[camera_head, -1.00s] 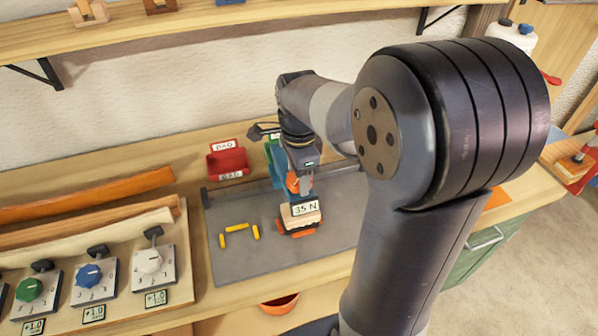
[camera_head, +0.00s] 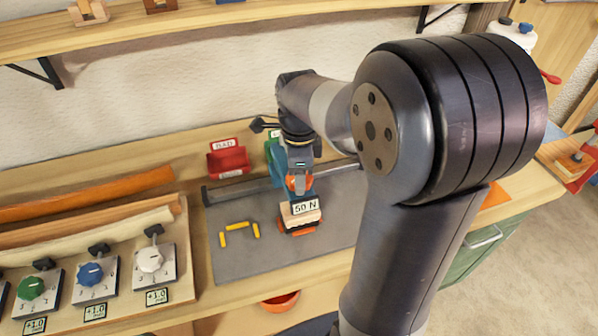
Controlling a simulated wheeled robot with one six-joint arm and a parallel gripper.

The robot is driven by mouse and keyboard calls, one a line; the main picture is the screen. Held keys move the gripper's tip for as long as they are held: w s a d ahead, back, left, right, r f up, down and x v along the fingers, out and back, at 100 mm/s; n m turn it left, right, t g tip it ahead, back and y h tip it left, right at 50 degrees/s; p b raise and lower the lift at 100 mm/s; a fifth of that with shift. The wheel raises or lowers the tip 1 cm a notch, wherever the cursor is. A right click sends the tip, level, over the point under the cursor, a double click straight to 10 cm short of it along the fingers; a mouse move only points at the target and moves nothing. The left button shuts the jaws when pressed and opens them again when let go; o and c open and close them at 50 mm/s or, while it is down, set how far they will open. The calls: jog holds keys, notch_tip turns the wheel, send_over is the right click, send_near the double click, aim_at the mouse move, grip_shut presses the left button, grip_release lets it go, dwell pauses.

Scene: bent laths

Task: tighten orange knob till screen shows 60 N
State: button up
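The screen (camera_head: 306,207) reads 50 N. It sits on a small pale wooden block with orange parts (camera_head: 300,221) on the grey mat (camera_head: 240,262). The orange knob (camera_head: 297,183) shows just behind and above the screen. My gripper (camera_head: 299,182) points down at the knob, with its fingers around or in front of it. The fingertips are small and partly hidden, so I cannot tell how firmly they close on the knob.
Yellow pieces (camera_head: 238,227) lie on the mat to the left. A red bin (camera_head: 228,160) stands behind. Green (camera_head: 31,288), blue (camera_head: 90,273) and white (camera_head: 150,260) dials stand at the left, near long bent laths (camera_head: 90,195). An orange bowl (camera_head: 280,300) is below the bench edge.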

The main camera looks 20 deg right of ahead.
jog(key=o, duration=1)
jog(key=shift+r, duration=0.1)
notch_tip(320, 180, up, 11)
jog(key=shift+f, duration=0.15)
notch_tip(320, 180, down, 11)
jog(key=shift+r, duration=0.1)
dwell(0.3)
